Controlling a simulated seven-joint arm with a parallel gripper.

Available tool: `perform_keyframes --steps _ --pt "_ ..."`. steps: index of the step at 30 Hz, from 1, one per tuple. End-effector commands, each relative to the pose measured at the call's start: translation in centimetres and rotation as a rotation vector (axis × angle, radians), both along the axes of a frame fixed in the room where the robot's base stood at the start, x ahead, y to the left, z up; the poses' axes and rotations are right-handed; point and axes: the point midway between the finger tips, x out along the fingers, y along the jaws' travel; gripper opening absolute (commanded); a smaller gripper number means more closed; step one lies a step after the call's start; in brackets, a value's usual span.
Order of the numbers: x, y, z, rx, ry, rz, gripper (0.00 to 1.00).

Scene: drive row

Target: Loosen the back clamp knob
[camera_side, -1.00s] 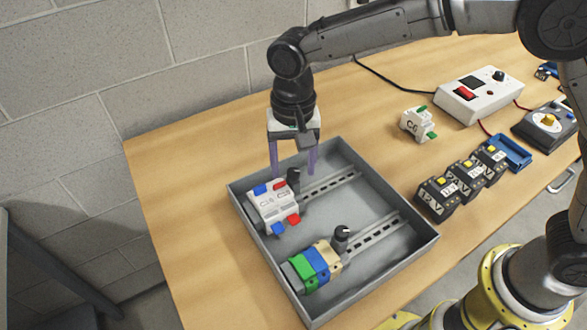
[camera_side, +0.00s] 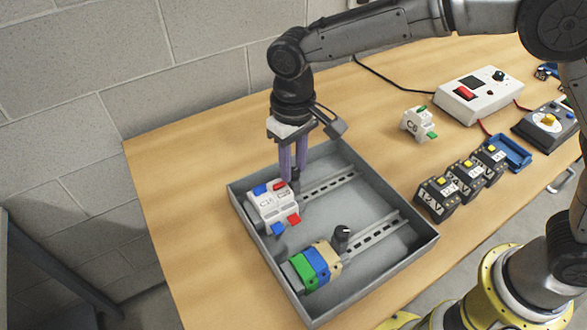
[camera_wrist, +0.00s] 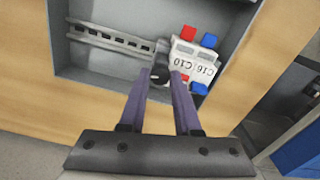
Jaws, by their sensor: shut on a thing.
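The back clamp knob (camera_side: 295,188) is small and black, on the back rail against the white C16/C10 breaker block (camera_side: 268,207). The fingers partly hide it. In the wrist view the dark knob (camera_wrist: 160,68) sits between the fingertips. My gripper (camera_side: 292,180) points down with its purple fingers close together, shut on the knob. It also shows in the wrist view (camera_wrist: 159,77). The breaker block (camera_wrist: 192,62) there has red and blue tabs. The front clamp knob (camera_side: 342,233) stands upright on the front rail, beside the green, blue and tan blocks (camera_side: 314,264).
The grey tray (camera_side: 400,265) has raised walls around both slotted rails (camera_side: 330,187). To its right stand a white C6 block (camera_side: 417,124), several black modules (camera_side: 465,180), a blue holder (camera_side: 512,153) and a white box with a red switch (camera_side: 478,95). The table left of the tray is clear.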

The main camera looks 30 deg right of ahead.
Motion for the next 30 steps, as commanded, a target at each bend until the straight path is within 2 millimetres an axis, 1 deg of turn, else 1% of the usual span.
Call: perform_keyframes --steps 3,25,26,30 --pt "-0.02 -0.01 -0.02 0.0 0.001 0.149 0.0" --pt "0.0 -0.01 0.0 0.0 0.0 1.07 0.0" --pt "0.0 -0.01 0.0 0.0 0.0 1.062 0.37" --pt "0.0 -0.01 0.0 0.0 0.0 1.056 0.62"
